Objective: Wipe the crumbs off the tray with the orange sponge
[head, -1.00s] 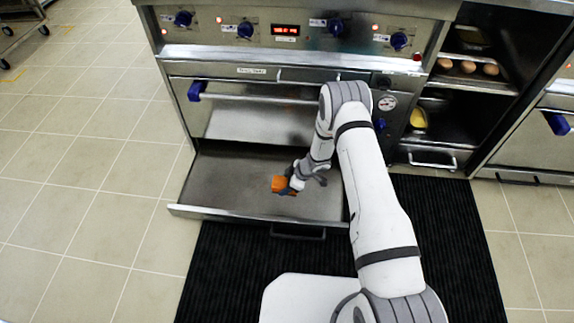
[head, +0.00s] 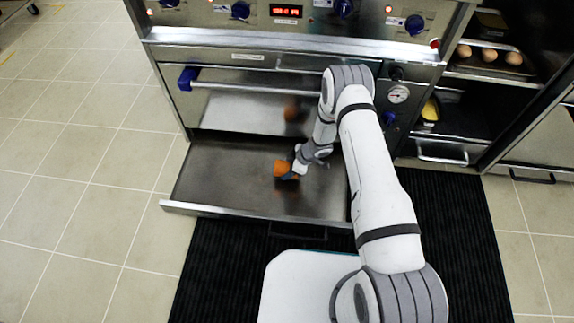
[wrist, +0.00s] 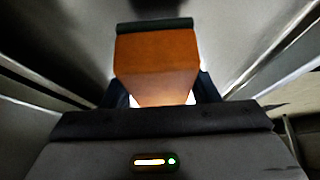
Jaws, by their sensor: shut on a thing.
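The tray (head: 225,180) is a wide grey metal pull-out below the oven door. The orange sponge (head: 281,167) is over its middle, right of centre. I cannot tell whether it touches the metal. My gripper (head: 291,172) is shut on the sponge, with the arm reaching in from the right. In the wrist view, the sponge (wrist: 157,65) sits between the dark fingers of my gripper (wrist: 160,90), with a dark green layer at its far end. No crumbs can be made out; the tray part under the sponge and arm is hidden.
The oven door (head: 255,110) with its bar handle (head: 245,87) stands just behind the tray. A shelf unit with eggs (head: 488,55) and a yellow item (head: 430,110) is to the right. A black mat (head: 225,265) lies in front; open tiled floor is left.

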